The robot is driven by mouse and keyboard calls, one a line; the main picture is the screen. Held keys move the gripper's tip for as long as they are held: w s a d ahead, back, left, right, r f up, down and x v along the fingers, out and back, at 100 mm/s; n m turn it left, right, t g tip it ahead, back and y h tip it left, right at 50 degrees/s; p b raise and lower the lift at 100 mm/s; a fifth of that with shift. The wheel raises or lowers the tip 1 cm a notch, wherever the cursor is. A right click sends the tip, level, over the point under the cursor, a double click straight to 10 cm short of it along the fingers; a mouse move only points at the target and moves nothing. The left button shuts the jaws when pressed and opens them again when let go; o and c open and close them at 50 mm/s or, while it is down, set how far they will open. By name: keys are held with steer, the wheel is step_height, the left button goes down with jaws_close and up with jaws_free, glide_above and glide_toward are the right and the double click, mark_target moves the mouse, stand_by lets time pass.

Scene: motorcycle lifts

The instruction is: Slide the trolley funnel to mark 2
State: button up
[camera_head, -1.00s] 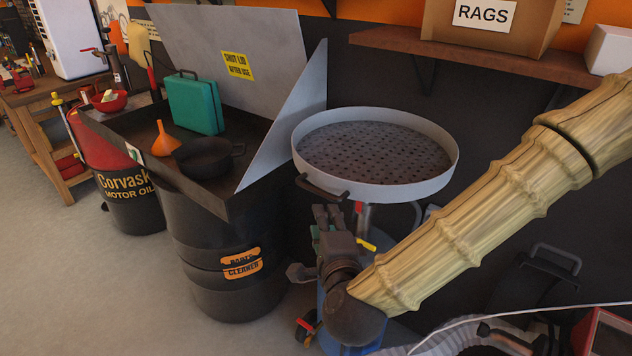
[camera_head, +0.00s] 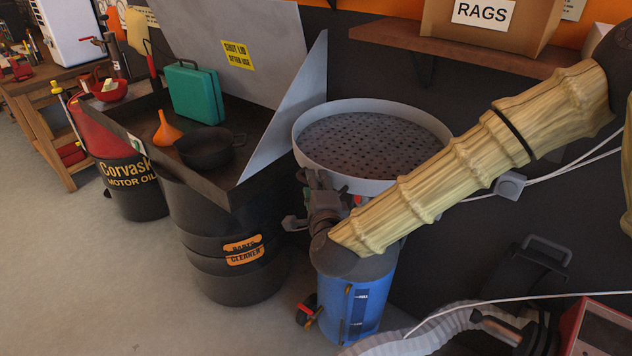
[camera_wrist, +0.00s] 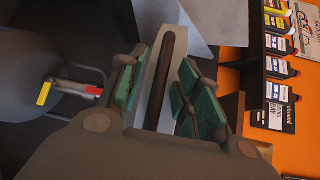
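The trolley funnel (camera_head: 437,163) is a wide grey round pan with a perforated tray, standing level above a blue drum (camera_head: 372,305). My gripper (camera_head: 319,181) is at the funnel's front-left rim, where it hides most of the handle. In the wrist view, my gripper (camera_wrist: 162,92) has its green-padded fingers apart, on either side of a dark handle bar (camera_wrist: 168,70). The pale rim shows behind the bar. A gap shows on the left side of the bar; contact on the right is unclear. I cannot make out mark 2.
A black parts-cleaner barrel (camera_head: 225,275) stands close on the left, with its raised grey lid (camera_head: 240,90) beside the funnel. A wooden shelf (camera_head: 470,56) runs behind and above. A lever with yellow and red ends (camera_wrist: 72,88) shows in the wrist view. Floor at front left is clear.

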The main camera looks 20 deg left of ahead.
steer(key=shift+w, duration=0.1)
steer(key=shift+c, duration=0.4)
jaws_close()
step_height(320, 180, up, 6)
steer(key=shift+r+p, duration=0.2)
steer(key=shift+p, duration=0.1)
steer(key=shift+o, duration=0.4)
jaws_free()
steer(key=shift+f, duration=0.15)
